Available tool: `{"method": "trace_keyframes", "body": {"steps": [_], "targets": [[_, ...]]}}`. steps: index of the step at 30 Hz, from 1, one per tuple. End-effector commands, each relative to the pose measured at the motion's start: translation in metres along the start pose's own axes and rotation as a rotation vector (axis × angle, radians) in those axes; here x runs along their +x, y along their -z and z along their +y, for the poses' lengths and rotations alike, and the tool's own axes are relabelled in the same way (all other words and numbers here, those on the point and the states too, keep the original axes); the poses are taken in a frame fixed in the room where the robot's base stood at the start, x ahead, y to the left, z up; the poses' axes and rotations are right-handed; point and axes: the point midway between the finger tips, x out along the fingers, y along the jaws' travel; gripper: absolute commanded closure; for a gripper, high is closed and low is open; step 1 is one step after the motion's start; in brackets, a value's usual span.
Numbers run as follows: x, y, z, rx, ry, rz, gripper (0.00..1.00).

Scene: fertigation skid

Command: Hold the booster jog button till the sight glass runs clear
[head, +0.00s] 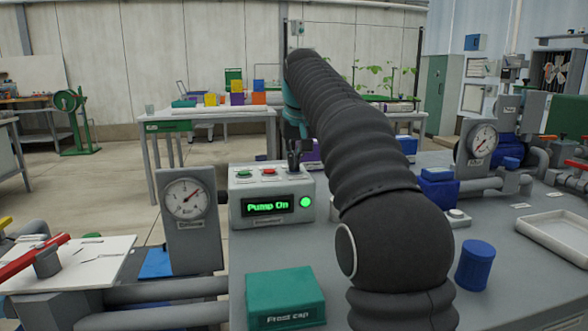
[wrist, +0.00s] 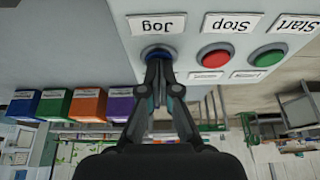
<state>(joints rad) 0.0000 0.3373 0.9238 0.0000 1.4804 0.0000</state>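The control box (head: 240,215) stands on the grey bench, its display (head: 267,206) reading "Pump On" beside a lit green lamp (head: 306,202). In the wrist view, which is upside down, the blue jog button (wrist: 158,52) sits under the label "Jog". My gripper (wrist: 158,64) has its fingers together, and their tips overlap the button's edge; I cannot tell how far it is pressed. In the head view my gripper (head: 293,165) points down at the box top and hides the jog button. I cannot make out the sight glass.
Red stop button (wrist: 215,57) and green start button (wrist: 267,58) are beside the jog button. A gauge (head: 186,199) stands left of the box, another gauge (head: 482,141) at right. A green "Frost cap" box (head: 286,298) and blue cylinder (head: 475,265) are in front.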

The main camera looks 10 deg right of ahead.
Motion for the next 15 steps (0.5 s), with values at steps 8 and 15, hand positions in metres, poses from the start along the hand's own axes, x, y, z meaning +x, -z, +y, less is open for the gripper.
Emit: {"method": "trace_keyframes", "body": {"steps": [8, 15], "targets": [[-0.007, 0.003, 0.000, 0.000, 0.000, -0.001, 1.00], [-0.022, 0.009, 0.000, 0.000, 0.000, 0.000, 1.00]]}}
